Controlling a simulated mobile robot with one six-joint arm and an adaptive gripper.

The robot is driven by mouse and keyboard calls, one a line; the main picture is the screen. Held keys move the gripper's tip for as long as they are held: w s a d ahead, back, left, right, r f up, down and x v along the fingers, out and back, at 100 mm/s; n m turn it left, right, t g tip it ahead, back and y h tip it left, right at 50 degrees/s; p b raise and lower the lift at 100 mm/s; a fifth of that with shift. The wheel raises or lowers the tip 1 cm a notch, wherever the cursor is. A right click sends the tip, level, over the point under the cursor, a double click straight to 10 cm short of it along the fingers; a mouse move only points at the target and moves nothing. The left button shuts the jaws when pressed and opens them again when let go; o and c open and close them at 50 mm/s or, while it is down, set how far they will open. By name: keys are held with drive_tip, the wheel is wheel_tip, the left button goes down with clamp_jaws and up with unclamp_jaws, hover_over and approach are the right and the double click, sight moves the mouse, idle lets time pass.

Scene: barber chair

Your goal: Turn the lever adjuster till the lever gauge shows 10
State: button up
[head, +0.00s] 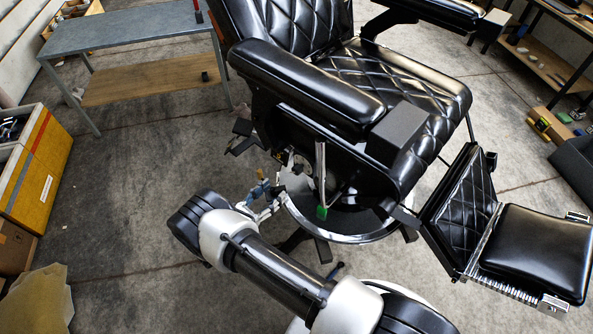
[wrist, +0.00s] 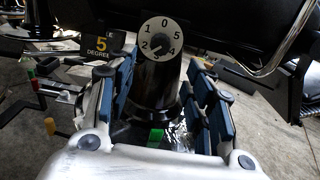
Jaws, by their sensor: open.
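A black round knob (wrist: 155,90) with a light dial face numbered 0 to 5 stands in the middle of the wrist view; it looks like the lever adjuster. A dark pointer on its face sits by the lower numbers, too small to read surely. A black plate (wrist: 101,44) to its left shows a yellow 5 above DEGREE, apparently the lever gauge. My gripper (wrist: 160,88) is open, its blue-padded fingers on either side of the knob; I cannot tell whether they touch it. In the head view my gripper (head: 263,193) is beside the chair's base, and the knob is not clear there.
The black barber chair (head: 400,85) fills the head view's middle, with its footrest (head: 535,250) at right. A silver lever (head: 320,165) with a green tip hangs close right of my gripper. A grey bench (head: 130,28) and yellow box (head: 40,170) stand left, with bare floor between.

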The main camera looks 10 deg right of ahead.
sight(295, 172)
drive_tip(key=b+x, duration=0.1)
drive_tip(key=x, duration=1.1)
drive_tip(key=shift+d, duration=0.15)
drive_tip(key=shift+b, duration=0.3)
drive_tip(key=c, duration=1.1)
